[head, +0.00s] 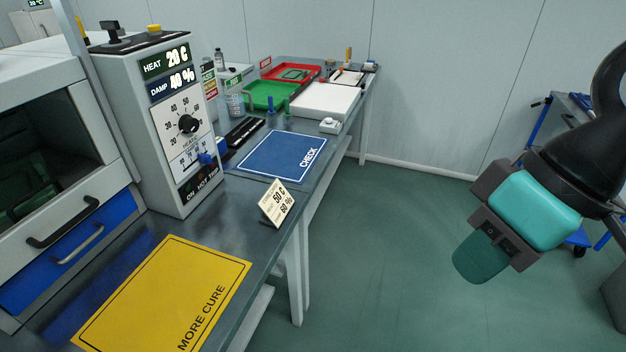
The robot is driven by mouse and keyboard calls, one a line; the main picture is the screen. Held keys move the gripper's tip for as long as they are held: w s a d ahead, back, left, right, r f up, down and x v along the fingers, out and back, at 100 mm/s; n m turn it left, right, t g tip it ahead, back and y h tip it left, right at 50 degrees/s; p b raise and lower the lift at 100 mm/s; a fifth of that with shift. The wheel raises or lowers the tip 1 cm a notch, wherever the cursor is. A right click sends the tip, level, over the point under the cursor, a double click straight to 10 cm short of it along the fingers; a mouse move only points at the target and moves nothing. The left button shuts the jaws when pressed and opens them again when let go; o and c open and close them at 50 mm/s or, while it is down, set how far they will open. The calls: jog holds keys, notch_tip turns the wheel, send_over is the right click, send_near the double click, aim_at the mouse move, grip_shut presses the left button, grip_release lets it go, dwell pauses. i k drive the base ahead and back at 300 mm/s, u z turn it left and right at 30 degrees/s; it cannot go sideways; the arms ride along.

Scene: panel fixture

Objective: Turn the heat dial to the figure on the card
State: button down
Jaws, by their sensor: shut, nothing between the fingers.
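The heat dial (188,124) is a black round knob on the white face of a grey control box (165,120), ringed by figures. Its pointer mark is too small to read. The heat display (166,62) above reads 20 C, and the damp display (171,85) reads 40 %. A cream card (278,203) leans upright on the bench and reads 50 C and 60 %. My gripper (480,258) hangs at the right over the floor, far from the dial, shut and empty.
A blue control (207,158) sits below the dial. A yellow MORE CURE mat (165,295) and a blue CHECK mat (270,155) lie on the bench (240,215). Red (270,74) and green (262,92) trays stand at the back. Open floor lies between bench and gripper.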

aim_at(186, 124)
jog(key=u, duration=0.2)
jog(key=i, duration=0.9)
jog(key=u, duration=0.7)
jog(key=k, duration=0.5)
jog(key=u, duration=0.55)
jog(key=i, duration=0.6)
jog(key=z, duration=1.3)
